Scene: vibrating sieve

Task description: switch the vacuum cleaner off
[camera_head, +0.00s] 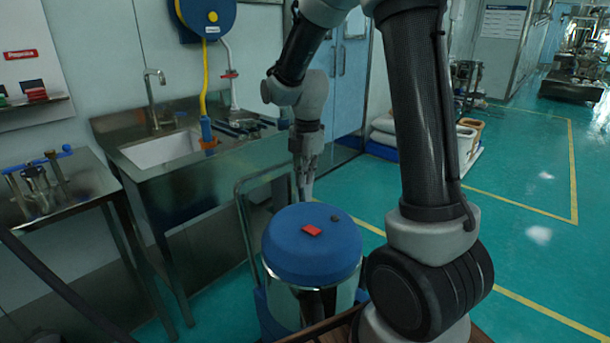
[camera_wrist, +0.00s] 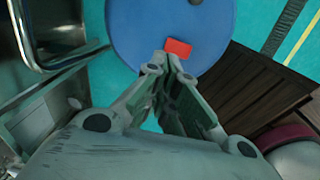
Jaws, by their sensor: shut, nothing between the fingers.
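The vacuum cleaner (camera_head: 310,255) stands on the floor in front of me, with a round blue lid and a shiny metal drum. In the wrist view, the red switch (camera_wrist: 178,47) lies just beyond my fingertips on the blue lid (camera_wrist: 130,30). My gripper (camera_head: 305,195) points down above the far edge of the lid, its fingers shut and empty. In the wrist view, my gripper (camera_wrist: 166,62) partly covers the lid. I cannot tell whether the fingertips touch the lid.
A metal sink counter (camera_head: 180,165) stands at the left behind the vacuum cleaner, and a metal side table (camera_head: 75,190) is at the far left. A metal handle frame (camera_head: 243,225) rises beside the lid. Open green floor (camera_head: 510,190) lies to the right.

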